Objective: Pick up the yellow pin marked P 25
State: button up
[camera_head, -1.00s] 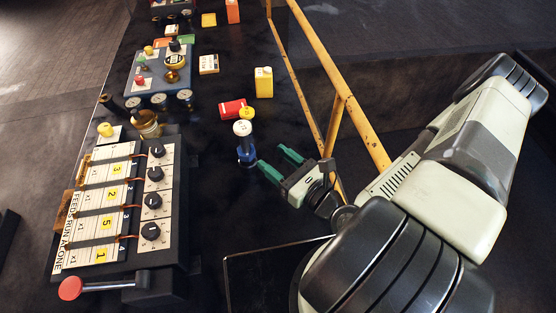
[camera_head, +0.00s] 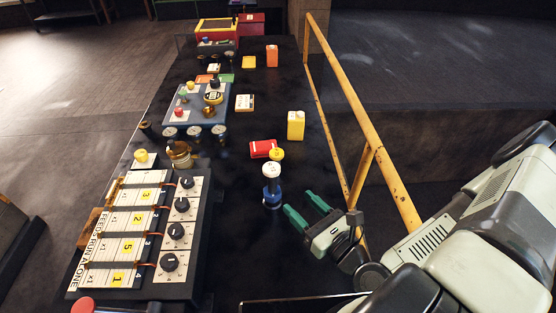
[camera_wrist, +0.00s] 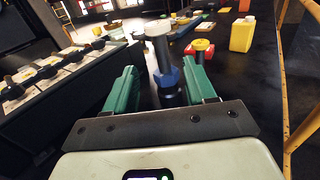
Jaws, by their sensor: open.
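A yellow-topped pin (camera_head: 277,154) stands on the dark bench, just behind a white-topped pin with a blue collar (camera_head: 271,171). Any marking on it is too small to read. My gripper (camera_head: 300,204) is open and empty, to the right of and nearer than both pins, with its green fingers pointing toward them. In the wrist view, the white-topped pin (camera_wrist: 158,30) appears ahead, between my fingers (camera_wrist: 159,70). The yellow-topped pin (camera_wrist: 201,47) shows behind it, to the right, with its lower part hidden by my right finger.
A red can (camera_head: 262,149) lies beside the yellow-topped pin, and a yellow jerrycan (camera_head: 296,125) stands farther back. A yellow rail (camera_head: 362,165) runs along the bench's right side. A panel with levers and black knobs (camera_head: 141,238) fills the near left.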

dwell(0.4)
jog(key=o, duration=0.4)
jog(key=shift+m+h, duration=0.3)
jog(key=shift+h, duration=0.3)
jog(key=w+f, duration=0.1)
jog(key=w, duration=0.1)
jog(key=w+d+f, duration=0.1)
jog(key=w+f, duration=0.1)
jog(key=w, duration=0.1)
jog(key=w+f, duration=0.1)
jog(key=w, duration=0.1)
jog(key=shift+w+d+f, duration=0.3)
jog(key=shift+w, duration=0.05)
jog(key=y, duration=0.1)
send_near(273, 151)
jog(key=w, duration=0.1)
jog(key=w+a, duration=0.1)
jog(key=w+a+f, duration=0.1)
jog(key=w, duration=0.1)
jog(key=shift+f, duration=0.15)
jog(key=shift+x, duration=3.2)
